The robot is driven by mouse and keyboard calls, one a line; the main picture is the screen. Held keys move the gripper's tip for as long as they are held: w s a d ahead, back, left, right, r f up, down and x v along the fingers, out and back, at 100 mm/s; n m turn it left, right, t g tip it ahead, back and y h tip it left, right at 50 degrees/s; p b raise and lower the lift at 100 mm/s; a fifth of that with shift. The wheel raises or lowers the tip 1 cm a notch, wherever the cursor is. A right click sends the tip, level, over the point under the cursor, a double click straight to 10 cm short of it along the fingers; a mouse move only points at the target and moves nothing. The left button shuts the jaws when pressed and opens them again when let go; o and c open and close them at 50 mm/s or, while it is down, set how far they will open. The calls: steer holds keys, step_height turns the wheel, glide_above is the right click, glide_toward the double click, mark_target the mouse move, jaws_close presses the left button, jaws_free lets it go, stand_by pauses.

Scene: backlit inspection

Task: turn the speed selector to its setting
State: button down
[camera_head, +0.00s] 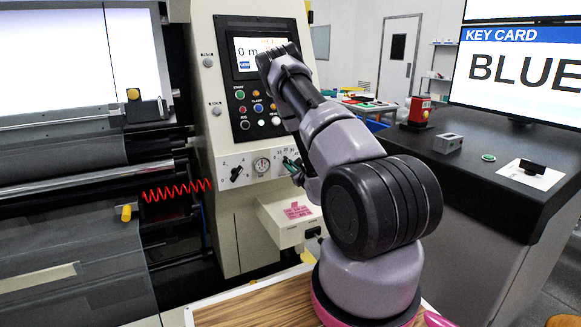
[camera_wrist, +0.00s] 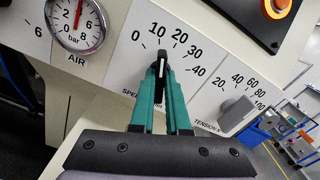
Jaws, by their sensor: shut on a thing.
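The speed selector (camera_wrist: 162,60) is a small black knob with a pale line on its front, under a printed scale from 0 to 40 in the wrist view. Its line points upward, close to the 10 mark. My gripper (camera_wrist: 163,72) has teal fingers, closed on the two sides of this knob. In the head view my gripper (camera_head: 291,164) is at the lower part of the cream panel, and the knob is hidden behind it and my arm.
The air gauge (camera_wrist: 76,22) is left of the selector. The grey tension knob (camera_wrist: 237,113) is close on the right. Above are an orange-ringed button (camera_wrist: 276,6) and the display (camera_head: 258,50). A screen (camera_head: 520,70) reads KEY CARD BLUE.

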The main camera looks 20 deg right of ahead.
steer(key=shift+m, duration=2.1)
steer(key=shift+f, duration=0.1)
steer(key=c, duration=0.9)
jaws_free()
steer(key=s, duration=1.1)
steer(key=shift+d, duration=0.2)
steer(key=shift+w, duration=0.1)
